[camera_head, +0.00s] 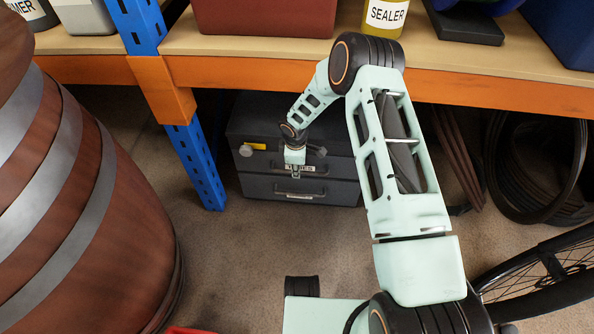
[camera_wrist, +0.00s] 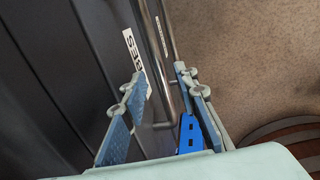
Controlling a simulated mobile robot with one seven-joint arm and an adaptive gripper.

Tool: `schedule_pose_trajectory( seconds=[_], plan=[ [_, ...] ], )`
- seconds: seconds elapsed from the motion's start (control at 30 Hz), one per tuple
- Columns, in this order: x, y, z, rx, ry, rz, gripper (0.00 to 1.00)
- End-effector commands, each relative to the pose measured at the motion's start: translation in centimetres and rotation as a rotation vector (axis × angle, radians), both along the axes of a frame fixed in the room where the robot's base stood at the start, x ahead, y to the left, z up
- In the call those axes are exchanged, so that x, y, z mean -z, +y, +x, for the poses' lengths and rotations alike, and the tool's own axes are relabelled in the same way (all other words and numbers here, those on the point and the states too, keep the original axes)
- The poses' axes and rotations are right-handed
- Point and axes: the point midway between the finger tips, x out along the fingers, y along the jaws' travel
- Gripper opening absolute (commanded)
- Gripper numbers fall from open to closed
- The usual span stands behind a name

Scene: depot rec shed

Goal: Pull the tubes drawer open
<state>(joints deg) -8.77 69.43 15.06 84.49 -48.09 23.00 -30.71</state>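A dark grey drawer cabinet (camera_head: 340,185) stands on the floor under the shelf, its drawers looking shut. The upper drawer bears a white label, partly hidden by my gripper (camera_head: 297,168). In the wrist view the label (camera_wrist: 133,48) shows only its last letters, which fit "TUBES". The lower drawer has a bar handle and a small label (camera_head: 300,196). In the wrist view my gripper (camera_wrist: 160,80) has its two fingers apart, close to the drawer front. A grey handle bar (camera_wrist: 155,75) appears between them; contact cannot be told.
A blue shelf post (camera_head: 195,165) stands just left of the cabinet. A brown barrel (camera_head: 85,220) fills the left. Black hoses (camera_head: 535,165) and a wheel (camera_head: 545,285) are at the right. Carpet before the cabinet is clear.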

Motion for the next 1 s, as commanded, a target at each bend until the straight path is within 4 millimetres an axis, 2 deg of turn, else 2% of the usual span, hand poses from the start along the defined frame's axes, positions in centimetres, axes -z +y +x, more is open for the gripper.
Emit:
schedule_pose_trajectory(
  seconds=[0.1,0.4,0.47,0.67,1.0],
  plan=[
    [0.98,-0.01,0.14,0.000,0.001,0.000,0.27],
    [1.09,-0.01,0.23,0.000,0.000,0.000,0.27],
    [1.09,-0.01,0.22,0.000,0.000,0.000,0.23],
    [1.09,-0.01,0.21,0.000,0.000,0.000,0.01],
    [1.08,-0.02,0.20,0.000,0.000,0.000,0.00]
  ],
)
